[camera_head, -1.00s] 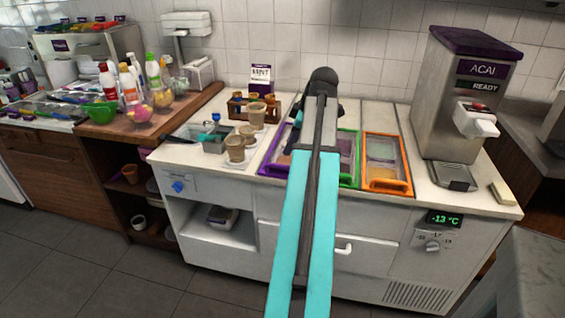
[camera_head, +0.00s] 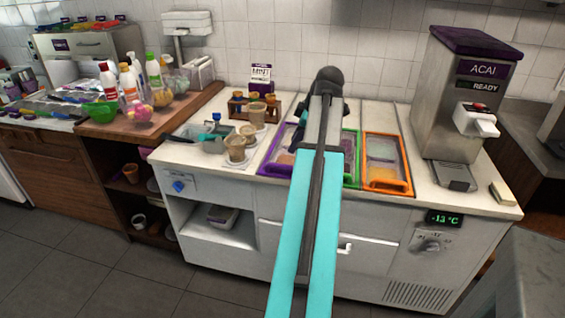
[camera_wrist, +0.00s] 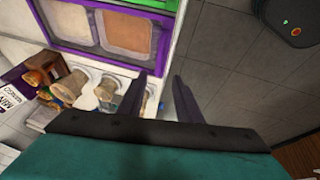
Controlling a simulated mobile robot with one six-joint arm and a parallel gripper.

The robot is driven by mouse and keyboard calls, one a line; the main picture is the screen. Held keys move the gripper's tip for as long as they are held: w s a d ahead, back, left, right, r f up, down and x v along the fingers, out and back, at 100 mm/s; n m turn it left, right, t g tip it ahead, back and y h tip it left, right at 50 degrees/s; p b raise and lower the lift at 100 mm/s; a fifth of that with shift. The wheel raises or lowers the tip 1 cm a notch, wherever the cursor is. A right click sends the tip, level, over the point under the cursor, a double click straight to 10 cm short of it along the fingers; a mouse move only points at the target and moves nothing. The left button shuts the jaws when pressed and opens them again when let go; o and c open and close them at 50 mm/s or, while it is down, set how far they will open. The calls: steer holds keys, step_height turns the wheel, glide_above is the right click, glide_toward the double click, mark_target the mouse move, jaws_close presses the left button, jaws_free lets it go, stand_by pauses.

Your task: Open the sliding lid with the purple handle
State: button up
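The purple-framed freezer section (camera_head: 264,167) is set in the counter, left of my arm in the head view, which hides its right part. In the wrist view its purple frame (camera_wrist: 105,54) runs along the top, around two compartments with pale and tan contents. I cannot tell whether clear glass covers them, and I cannot pick out the purple handle there. My gripper (camera_wrist: 160,92) is open and empty, its two fingers apart. In the wrist view it appears below the purple frame, near the counter's front edge, touching nothing visible. In the head view my arm hides the fingers.
A green-framed section (camera_head: 351,172) and an orange-framed section (camera_head: 388,187) lie to the right. Brown cups (camera_head: 237,148) stand close on the left, with a topping rack (camera_head: 238,106) behind. The acai machine (camera_head: 462,100) stands at the right. Open floor lies before the counter.

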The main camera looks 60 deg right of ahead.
mark_target(282, 165)
steer(key=shift+p+x, duration=0.7)
steer(key=shift+x, duration=5.1)
steer(key=shift+c, duration=0.5)
jaws_close()
